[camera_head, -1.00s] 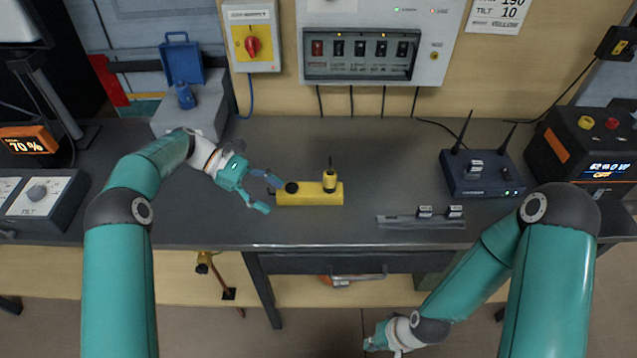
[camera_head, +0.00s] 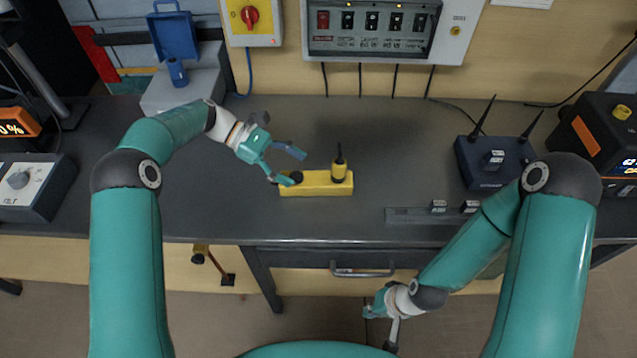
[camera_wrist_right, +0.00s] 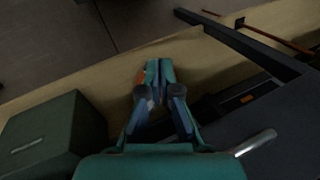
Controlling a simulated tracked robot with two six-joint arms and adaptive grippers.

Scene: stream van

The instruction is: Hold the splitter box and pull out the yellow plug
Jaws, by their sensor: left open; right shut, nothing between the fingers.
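The yellow splitter box (camera_head: 318,190) lies on the dark bench, long side left to right. The yellow plug (camera_head: 339,171) stands upright in its right part, with a black top. A dark round part (camera_head: 296,177) sits at the box's left end. My left gripper (camera_head: 292,167) is open at that left end. Its nearer finger overlaps the box's left edge, and its farther finger is behind; I cannot tell if it touches. My right gripper (camera_head: 372,312) is below the bench front, away from the box. In the right wrist view its fingers (camera_wrist_right: 159,72) are together and empty.
A router with antennas (camera_head: 492,160) and a grey rail (camera_head: 420,216) are right of the box. A grey case (camera_head: 185,92) with a blue lid stands back left. A drawer handle (camera_head: 362,271) juts from the bench front near my right arm. Bench behind the box is clear.

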